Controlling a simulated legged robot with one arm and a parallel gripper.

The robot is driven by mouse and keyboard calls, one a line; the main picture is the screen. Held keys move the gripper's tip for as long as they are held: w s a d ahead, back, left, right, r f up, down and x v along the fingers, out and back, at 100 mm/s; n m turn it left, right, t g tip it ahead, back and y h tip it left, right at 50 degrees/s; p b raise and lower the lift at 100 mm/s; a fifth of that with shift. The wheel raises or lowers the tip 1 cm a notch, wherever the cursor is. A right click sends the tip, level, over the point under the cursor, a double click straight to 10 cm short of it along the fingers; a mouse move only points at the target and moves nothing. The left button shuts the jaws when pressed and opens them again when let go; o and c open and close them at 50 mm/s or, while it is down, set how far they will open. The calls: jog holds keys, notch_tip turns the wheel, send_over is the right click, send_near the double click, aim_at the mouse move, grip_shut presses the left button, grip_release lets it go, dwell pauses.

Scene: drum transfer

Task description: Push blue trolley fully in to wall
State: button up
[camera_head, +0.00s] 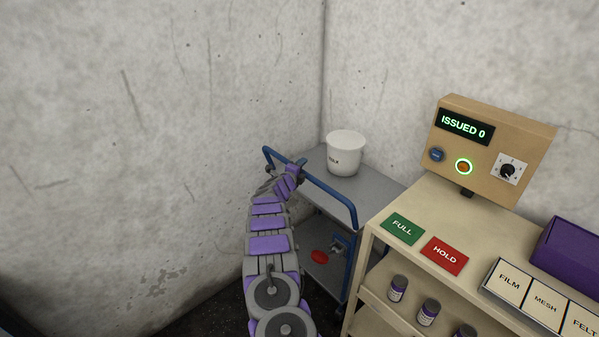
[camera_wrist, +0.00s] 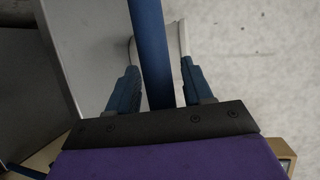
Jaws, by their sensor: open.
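The blue trolley has a grey top (camera_head: 375,188) and a blue tubular handle (camera_head: 325,195), and stands in the corner between the two walls and the beige cabinet. A white bucket (camera_head: 344,155) with dark lettering stands on its top. My gripper (camera_head: 298,168) is at the far left part of the handle. In the wrist view the blue handle bar (camera_wrist: 150,50) runs between the two fingers of my gripper (camera_wrist: 156,85), which are apart with gaps on both sides. Whether the trolley's far edge touches the wall is hard to tell.
A beige cabinet (camera_head: 361,270) stands close on the trolley's right, with a FULL card (camera_head: 402,228), a HOLD card (camera_head: 445,255) and several small jars on its shelf. A control box (camera_head: 490,150) reads "ISSUED 0". A bare concrete wall (camera_head: 150,130) is on the left.

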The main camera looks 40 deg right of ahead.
jog(key=shift+s+a+r, duration=0.2)
jog(key=shift+a, duration=0.5)
jog(key=p+v, duration=0.3)
jog(key=v, duration=1.2)
jog(key=shift+s+a+f, duration=0.2)
jog(key=shift+s+a, duration=0.05)
jog(key=shift+s, duration=0.1)
